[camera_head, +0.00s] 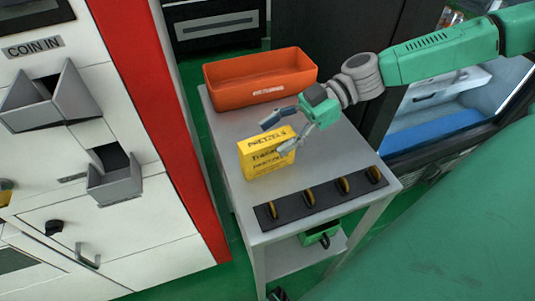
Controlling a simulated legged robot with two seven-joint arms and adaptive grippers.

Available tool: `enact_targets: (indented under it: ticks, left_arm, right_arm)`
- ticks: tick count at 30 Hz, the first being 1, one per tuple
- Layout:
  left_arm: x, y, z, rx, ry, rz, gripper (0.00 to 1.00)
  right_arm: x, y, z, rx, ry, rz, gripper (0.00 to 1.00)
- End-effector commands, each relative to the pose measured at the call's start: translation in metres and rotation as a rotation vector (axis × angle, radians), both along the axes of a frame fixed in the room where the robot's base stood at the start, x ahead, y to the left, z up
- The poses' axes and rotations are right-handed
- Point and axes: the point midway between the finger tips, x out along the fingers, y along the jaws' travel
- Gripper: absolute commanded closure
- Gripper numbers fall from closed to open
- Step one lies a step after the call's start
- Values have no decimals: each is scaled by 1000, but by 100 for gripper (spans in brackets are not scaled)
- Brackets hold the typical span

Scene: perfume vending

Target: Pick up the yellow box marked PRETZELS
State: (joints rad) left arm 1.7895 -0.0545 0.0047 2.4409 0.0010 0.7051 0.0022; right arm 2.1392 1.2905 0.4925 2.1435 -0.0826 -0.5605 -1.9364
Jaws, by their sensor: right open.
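The yellow box (262,160) marked PRETZELS stands upright on the grey table, its printed face toward the camera. My right gripper (275,137) reaches in from the right and is open at the box's upper right. One finger overlaps the box's right part in the picture, and the other is beyond its top edge. I cannot tell whether either finger touches the box. The gripper holds nothing. My left gripper is not in view.
An orange bin (230,84) stands at the table's far end. A black strip with several coin-like discs (290,209) lies along the near edge. A white machine (110,220) with a red side panel stands left of the grey table (225,135).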

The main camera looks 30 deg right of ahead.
Motion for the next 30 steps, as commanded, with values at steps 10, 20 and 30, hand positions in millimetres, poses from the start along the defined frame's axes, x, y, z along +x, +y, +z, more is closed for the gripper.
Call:
enact_targets:
  ticks: [10, 20, 30]
  left_arm:
    - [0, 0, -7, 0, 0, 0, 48]
    - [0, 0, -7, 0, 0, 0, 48]
    - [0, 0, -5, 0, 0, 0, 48]
  right_arm:
    - [3, 21, -9, -1, -1, -3, 45]
    - [3, 21, -9, -1, -1, -3, 100]
    - [3, 21, -2, 0, -2, -2, 100]
